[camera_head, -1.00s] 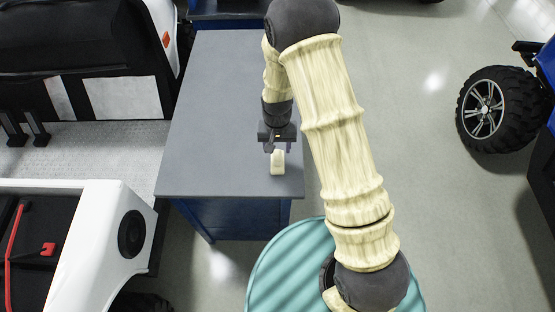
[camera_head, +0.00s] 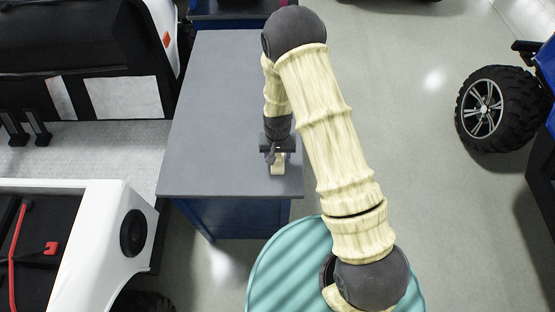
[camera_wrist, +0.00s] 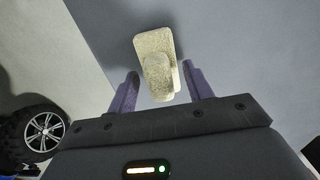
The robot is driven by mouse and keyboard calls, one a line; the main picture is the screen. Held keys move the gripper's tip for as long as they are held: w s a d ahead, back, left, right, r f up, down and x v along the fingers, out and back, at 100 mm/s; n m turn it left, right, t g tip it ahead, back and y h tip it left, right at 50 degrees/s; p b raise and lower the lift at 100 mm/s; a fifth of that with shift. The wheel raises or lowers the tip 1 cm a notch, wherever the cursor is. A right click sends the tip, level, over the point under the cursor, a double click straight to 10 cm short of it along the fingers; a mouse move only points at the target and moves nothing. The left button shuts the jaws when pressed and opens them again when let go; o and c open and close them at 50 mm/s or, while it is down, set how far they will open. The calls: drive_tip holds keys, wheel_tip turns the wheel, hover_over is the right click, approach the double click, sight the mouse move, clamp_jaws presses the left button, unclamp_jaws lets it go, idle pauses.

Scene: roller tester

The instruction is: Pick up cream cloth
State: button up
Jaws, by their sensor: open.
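The cream cloth (camera_head: 278,169) is a small, folded, block-like piece near the front right edge of the grey table (camera_head: 215,120). It also shows in the wrist view (camera_wrist: 157,62), with a raised lobe on its near side. My gripper (camera_head: 277,156) is at the cloth, just behind and above it in the head view. In the wrist view my two purple fingers (camera_wrist: 161,85) stand apart, one on each side of the cloth's near end, with visible gaps. I cannot tell whether the fingers touch the table.
The table's front and right edges are close to the cloth, and the rest of its top is bare. A white vehicle (camera_head: 105,225) stands along the left. A blue vehicle with a black wheel (camera_head: 484,109) stands at the right beyond open floor.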

sight(277, 155)
drive_tip(key=shift+c, duration=0.4)
drive_tip(key=c, duration=1)
wheel_tip(277, 155, up, 10)
drive_tip(key=shift+r+b, duration=0.1)
drive_tip(key=shift+b, duration=0.5)
